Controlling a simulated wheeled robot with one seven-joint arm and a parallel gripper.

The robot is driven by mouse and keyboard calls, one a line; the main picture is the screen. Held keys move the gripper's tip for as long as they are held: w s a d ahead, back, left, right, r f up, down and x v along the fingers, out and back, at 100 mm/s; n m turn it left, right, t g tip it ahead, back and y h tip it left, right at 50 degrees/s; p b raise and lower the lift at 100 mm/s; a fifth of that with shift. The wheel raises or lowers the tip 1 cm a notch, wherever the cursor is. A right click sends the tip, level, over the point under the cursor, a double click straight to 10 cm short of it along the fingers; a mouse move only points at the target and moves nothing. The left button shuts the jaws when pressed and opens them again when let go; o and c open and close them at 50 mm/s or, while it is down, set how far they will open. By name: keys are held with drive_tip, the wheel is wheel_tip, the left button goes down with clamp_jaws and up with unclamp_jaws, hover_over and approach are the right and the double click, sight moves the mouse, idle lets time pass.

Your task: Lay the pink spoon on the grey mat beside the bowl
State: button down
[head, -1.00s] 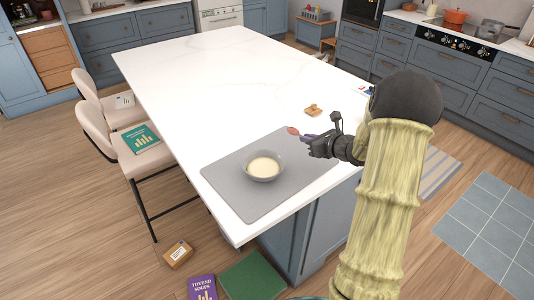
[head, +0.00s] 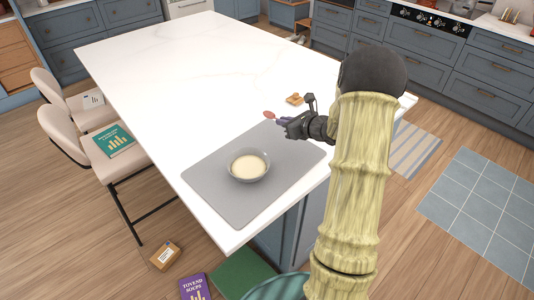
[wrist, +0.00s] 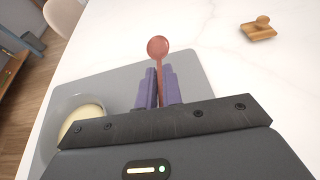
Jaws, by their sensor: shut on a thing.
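The pink spoon (wrist: 158,48) is held between the purple fingers of my gripper (wrist: 158,88), with its round end pointing away from the wrist. In the head view the spoon (head: 269,114) and my gripper (head: 284,121) are over the far right part of the grey mat (head: 222,205). Whether the spoon touches the mat is unclear. The grey bowl (head: 249,178) with pale cream contents stands on the mat, left of and nearer than my gripper. The bowl also shows at the left of the wrist view (wrist: 69,105), partly hidden by my gripper body.
A small wooden object (head: 294,99) lies on the white counter (head: 190,80) beyond the mat. The counter's far side is wide and clear. Chairs stand along the left edge, one with a green book (head: 113,140). A box (head: 165,255) and books lie on the floor.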

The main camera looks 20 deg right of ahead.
hover_over(282, 147)
wheel_tip(282, 147, down, 5)
drive_tip(key=shift+d+r, duration=0.1)
drive_tip(key=shift+f+p, duration=0.45)
drive_tip(key=shift+f, duration=1.6)
drive_tip(key=shift+f, duration=0.15)
drive_tip(key=c, duration=1.6)
unclamp_jaws()
drive_tip(key=shift+o, duration=0.2)
